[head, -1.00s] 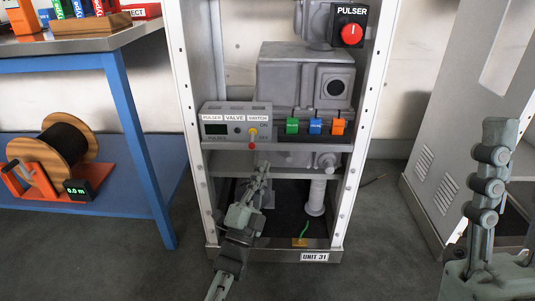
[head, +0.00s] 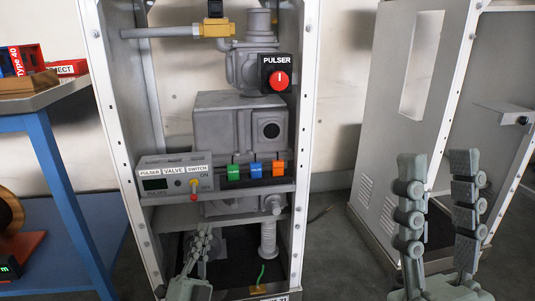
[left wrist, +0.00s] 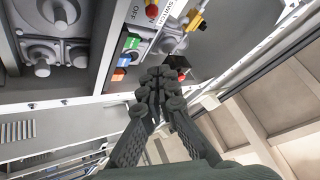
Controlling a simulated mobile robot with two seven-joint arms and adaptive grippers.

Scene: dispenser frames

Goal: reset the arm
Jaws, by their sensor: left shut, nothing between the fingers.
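My left gripper (head: 203,234) is in the lower part of the middle cabinet's front in the head view, below the control box. Its fingers are together with nothing between them. In the left wrist view the closed fingertips (left wrist: 160,80) point up toward the cabinet front, close below the switch box in the picture; I cannot tell the gap. My right gripper (head: 437,160) stands upright at the right with its two fingers apart and empty. Much of both arms is out of frame.
The cabinet (head: 110,125) holds a control box (head: 160,184) with a yellow-and-red switch, green, blue and orange tabs (head: 256,170) and a red PULSER knob (head: 278,80). A blue-legged table (head: 60,185) stands left. Another grey cabinet (head: 395,130) stands behind my right gripper.

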